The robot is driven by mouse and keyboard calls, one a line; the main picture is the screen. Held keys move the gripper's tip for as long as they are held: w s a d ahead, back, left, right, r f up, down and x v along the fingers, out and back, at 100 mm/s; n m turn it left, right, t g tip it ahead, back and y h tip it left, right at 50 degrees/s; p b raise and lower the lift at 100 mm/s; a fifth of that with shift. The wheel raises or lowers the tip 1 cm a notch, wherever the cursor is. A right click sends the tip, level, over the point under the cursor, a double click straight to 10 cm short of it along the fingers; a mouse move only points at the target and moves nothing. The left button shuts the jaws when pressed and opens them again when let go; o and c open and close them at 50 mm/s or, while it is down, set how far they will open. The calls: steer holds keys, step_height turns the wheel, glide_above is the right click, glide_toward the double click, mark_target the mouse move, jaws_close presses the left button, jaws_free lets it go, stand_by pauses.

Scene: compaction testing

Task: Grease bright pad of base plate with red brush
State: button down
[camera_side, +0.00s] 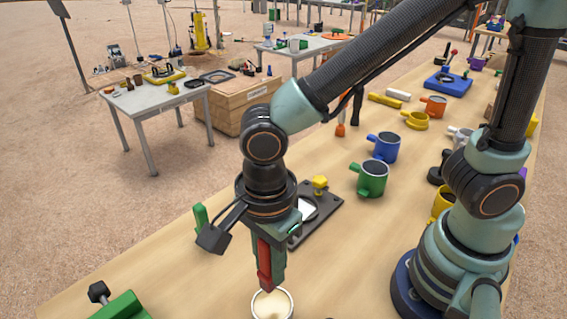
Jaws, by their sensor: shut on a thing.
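My gripper (271,248) points down near the front of the wooden table. It is shut on the red brush (264,267), which hangs upright from the jaws. The brush's lower end is at a round white-rimmed pot (290,307) with pale cream content; I cannot tell whether it touches the content. The black base plate (325,214) lies behind and right of my gripper. Its bright pad (306,211) shows partly, and my wrist hides the plate's left part. A yellow knob (320,182) is at the plate's far edge.
A green cup (371,181) and a blue cup (386,147) stand right of the plate. A green block (122,306) with a black knob lies at front left. A small green piece (201,217) stands at the left edge.

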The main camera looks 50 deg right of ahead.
mark_target(271, 285)
steer(key=shift+f, duration=2.95)
steer(key=shift+f, duration=0.6)
steer(key=shift+r, duration=0.1)
steer(key=shift+r, duration=3.5)
steer(key=w+d+r+n, duration=0.2)
steer(key=w+d+n, duration=0.4)
steer(key=d+n, duration=0.3)
steer(key=w+d+r+n, duration=0.3)
steer(key=w+d+n, duration=0.2)
steer(key=d+n, duration=0.4)
steer(key=shift+w+d, duration=0.4)
steer(key=shift+d, duration=2)
